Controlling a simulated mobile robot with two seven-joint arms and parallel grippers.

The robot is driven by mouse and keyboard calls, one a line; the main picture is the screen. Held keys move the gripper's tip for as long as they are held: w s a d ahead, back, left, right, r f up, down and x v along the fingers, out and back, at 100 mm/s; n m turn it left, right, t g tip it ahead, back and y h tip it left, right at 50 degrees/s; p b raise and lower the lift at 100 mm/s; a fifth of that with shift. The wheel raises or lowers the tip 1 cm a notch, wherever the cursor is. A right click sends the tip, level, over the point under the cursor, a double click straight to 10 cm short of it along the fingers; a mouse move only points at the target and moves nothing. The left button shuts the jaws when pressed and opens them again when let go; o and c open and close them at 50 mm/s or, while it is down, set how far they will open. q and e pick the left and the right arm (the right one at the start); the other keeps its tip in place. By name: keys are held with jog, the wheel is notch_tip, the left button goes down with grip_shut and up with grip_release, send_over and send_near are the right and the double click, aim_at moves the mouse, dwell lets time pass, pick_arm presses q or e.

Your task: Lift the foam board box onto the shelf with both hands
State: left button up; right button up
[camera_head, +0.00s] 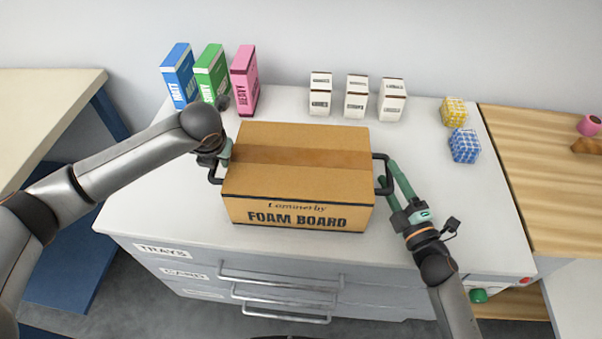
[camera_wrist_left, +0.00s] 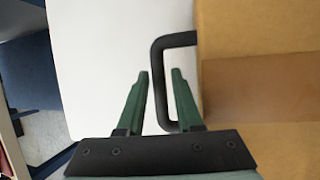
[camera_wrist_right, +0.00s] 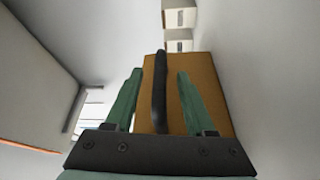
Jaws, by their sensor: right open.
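The foam board box (camera_head: 297,175) is a closed brown carton on the white worktop (camera_head: 420,240), with a dark handle on each side. My left gripper (camera_head: 218,160) is at the left handle (camera_head: 214,176). In the left wrist view its fingers (camera_wrist_left: 159,75) are open, with the handle bar (camera_wrist_left: 158,90) showing between them. My right gripper (camera_head: 392,182) is at the right handle (camera_head: 384,174). In the right wrist view its fingers (camera_wrist_right: 159,80) are open on either side of the handle (camera_wrist_right: 159,95). I cannot make out a shelf for certain.
Blue (camera_head: 179,76), green (camera_head: 211,74) and pink (camera_head: 244,80) boxes stand behind, left. Small white cartons (camera_head: 356,98) stand behind the box. Yellow (camera_head: 453,111) and blue (camera_head: 464,146) patterned cubes are at right. A wooden surface (camera_head: 545,180) adjoins on the right, a pale table (camera_head: 40,105) stands left.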

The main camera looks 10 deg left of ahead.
pick_arm(q)
jog(key=shift+w+a+f, duration=0.1)
jog(key=shift+w+f, duration=0.1)
jog(key=shift+f, duration=0.2)
pick_arm(e)
jog(key=shift+w+a, duration=0.15)
jog(key=shift+w, duration=0.25)
pick_arm(q)
grip_shut()
pick_arm(e)
jog(key=c, duration=0.6)
grip_shut()
pick_arm(q)
jog(key=shift+w+r, duration=0.1)
jog(key=shift+r, duration=0.2)
pick_arm(e)
jog(key=shift+r, duration=0.35)
